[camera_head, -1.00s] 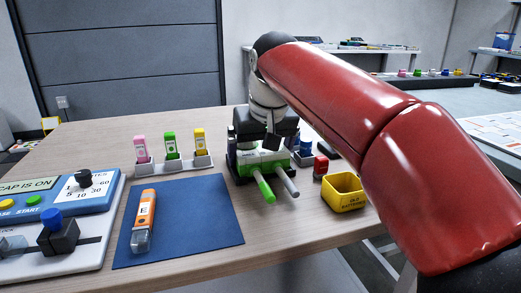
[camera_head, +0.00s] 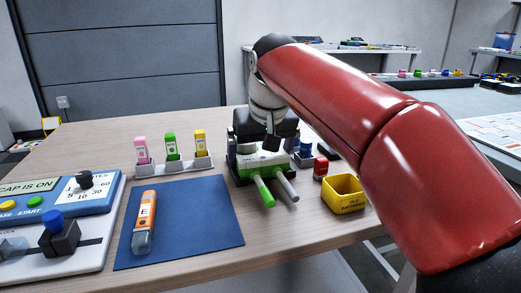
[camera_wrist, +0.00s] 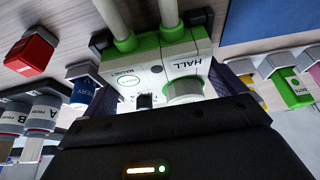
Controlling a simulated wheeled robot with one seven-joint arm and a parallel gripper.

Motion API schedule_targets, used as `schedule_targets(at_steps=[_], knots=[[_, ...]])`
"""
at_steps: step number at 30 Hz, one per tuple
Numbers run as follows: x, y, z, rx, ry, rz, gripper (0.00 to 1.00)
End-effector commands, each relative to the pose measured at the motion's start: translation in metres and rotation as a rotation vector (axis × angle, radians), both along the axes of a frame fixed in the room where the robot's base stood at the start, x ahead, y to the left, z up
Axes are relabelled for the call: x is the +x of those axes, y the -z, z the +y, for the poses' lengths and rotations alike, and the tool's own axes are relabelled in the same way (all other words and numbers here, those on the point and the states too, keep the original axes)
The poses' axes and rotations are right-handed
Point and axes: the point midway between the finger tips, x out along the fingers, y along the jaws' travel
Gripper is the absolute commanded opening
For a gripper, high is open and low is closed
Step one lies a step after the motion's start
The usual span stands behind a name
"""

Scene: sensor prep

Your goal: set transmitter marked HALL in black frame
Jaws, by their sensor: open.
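The transmitter marked HALL (camera_head: 262,163) is a white and green block with a green rod and a grey rod pointing toward the front of the table. Its HALL label shows upside down in the wrist view (camera_wrist: 190,62). It lies level within the black frame (camera_head: 236,181), whose dark corner shows in the wrist view (camera_wrist: 99,42). How fully it is seated cannot be told. My gripper (camera_head: 265,143) is open, just above and behind the transmitter. Its dark body fills the bottom of the wrist view; the fingertips are partly hidden.
A blue mat (camera_head: 190,225) with an orange tester (camera_head: 144,220) lies left of the frame. A rack (camera_head: 174,166) of pink, green and yellow pieces stands behind it. A yellow battery bin (camera_head: 343,195) and a red block (camera_head: 321,168) are close on the right.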

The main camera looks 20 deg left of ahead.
Motion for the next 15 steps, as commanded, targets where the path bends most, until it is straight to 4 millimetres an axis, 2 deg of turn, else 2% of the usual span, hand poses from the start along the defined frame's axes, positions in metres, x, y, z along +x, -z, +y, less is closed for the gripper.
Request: schedule_targets(at_steps=[1,15], knots=[[0.0,0.004,-0.001,-0.008,0.002,0.014,1.0],[0.0,-0.007,-0.001,-0.003,0.002,0.004,1.0]])
